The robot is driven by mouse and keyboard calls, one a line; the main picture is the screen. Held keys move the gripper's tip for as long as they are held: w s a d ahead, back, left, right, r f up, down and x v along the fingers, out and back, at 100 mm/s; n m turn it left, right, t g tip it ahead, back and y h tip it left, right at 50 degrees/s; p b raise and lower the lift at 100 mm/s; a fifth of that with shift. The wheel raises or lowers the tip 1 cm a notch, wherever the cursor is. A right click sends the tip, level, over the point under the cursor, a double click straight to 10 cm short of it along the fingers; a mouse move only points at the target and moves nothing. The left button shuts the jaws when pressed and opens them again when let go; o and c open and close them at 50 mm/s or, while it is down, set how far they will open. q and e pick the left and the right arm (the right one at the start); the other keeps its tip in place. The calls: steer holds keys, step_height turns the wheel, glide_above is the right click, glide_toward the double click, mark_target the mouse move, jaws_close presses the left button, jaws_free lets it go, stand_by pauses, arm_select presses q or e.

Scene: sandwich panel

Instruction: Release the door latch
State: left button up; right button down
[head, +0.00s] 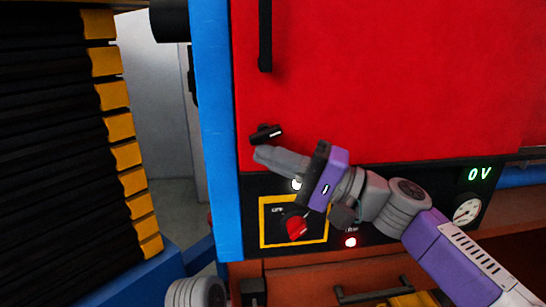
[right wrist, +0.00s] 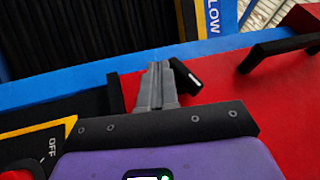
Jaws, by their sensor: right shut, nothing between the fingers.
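The door latch (head: 266,134) is a small black turn handle with a white mark, low on the left side of the red door (head: 390,80). It lies nearly level, tilted slightly up to the right. My right gripper (head: 262,153) is shut and empty, its fingertips just below the latch in the head view. In the right wrist view the shut fingers (right wrist: 157,68) partly cover the latch (right wrist: 187,78), which shows just to their right. I cannot tell whether they touch. My left gripper is not in view.
A black vertical door handle (head: 265,35) is above the latch. A blue post (head: 212,110) stands at left, beside black bellows (head: 50,130).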

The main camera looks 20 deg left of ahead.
steer(key=shift+f, duration=0.1)
stand_by(0.8)
steer(key=f+b+v, duration=0.1)
steer(key=b+v, duration=0.2)
steer(key=v, duration=0.9)
steer(key=shift+w+a+f+b, duration=0.2)
steer(key=shift+w+f+b, duration=0.1)
steer(key=shift+f+b, duration=0.1)
